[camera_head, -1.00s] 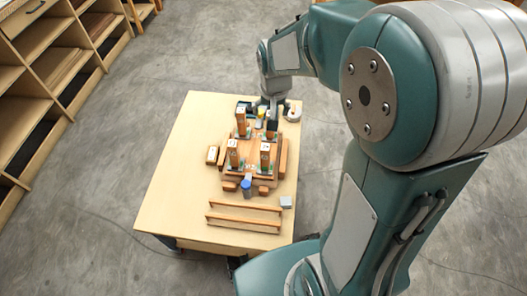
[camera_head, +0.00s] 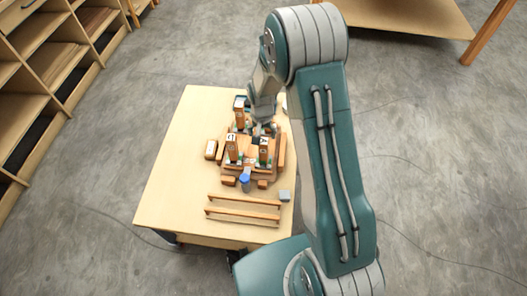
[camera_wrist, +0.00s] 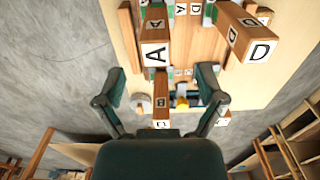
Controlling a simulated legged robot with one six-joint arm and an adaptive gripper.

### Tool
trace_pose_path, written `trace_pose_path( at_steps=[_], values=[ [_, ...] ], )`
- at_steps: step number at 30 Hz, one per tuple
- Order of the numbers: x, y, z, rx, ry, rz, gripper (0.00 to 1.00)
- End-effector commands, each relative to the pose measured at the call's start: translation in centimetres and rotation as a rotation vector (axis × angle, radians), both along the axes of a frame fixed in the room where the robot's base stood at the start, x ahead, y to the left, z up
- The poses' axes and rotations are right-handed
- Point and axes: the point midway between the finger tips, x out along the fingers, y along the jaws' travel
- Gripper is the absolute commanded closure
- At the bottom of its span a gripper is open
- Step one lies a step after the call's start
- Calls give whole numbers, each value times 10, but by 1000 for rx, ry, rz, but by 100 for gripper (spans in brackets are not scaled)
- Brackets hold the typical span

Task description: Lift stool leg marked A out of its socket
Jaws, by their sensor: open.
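The stool leg marked A (camera_wrist: 154,54) is a square wooden post with a white letter label on its end. In the wrist view it stands ahead of the fingertips, roughly centred between them. In the head view it is the front right post (camera_head: 264,151), upright on the wooden stool assembly (camera_head: 248,172). Its socket is hard to make out. My gripper (camera_wrist: 161,79) is open, with nothing held between its fingers. In the head view my gripper (camera_head: 262,128) is just behind leg A, above the assembly, and partly hides the rear right area.
Leg D (camera_wrist: 258,50) stands beside leg A, at front left in the head view (camera_head: 232,149). Another post (camera_head: 239,113) stands behind it. A blue-topped cylinder (camera_head: 245,182) and wooden rails (camera_head: 243,212) lie in front. The table's left side (camera_head: 178,165) is clear.

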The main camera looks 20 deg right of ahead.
Motion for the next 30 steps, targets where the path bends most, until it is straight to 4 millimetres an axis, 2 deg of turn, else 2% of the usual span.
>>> trace_pose_path(
  at_steps=[3,8,15,19,25,26,27,29,30],
  values=[
    [0,0,-16,0,0,0,11],
    [1,-1,-28,0,0,0,11],
    [2,-6,-64,-1,1,0,11],
    [3,-6,-73,-1,-2,0,11],
    [3,-6,-74,0,-2,0,11],
    [3,-6,-74,0,-2,0,16],
    [3,-6,-74,0,-2,0,34],
    [3,-6,-74,0,-2,0,60],
    [3,-6,-74,0,-2,0,78]
  ],
)
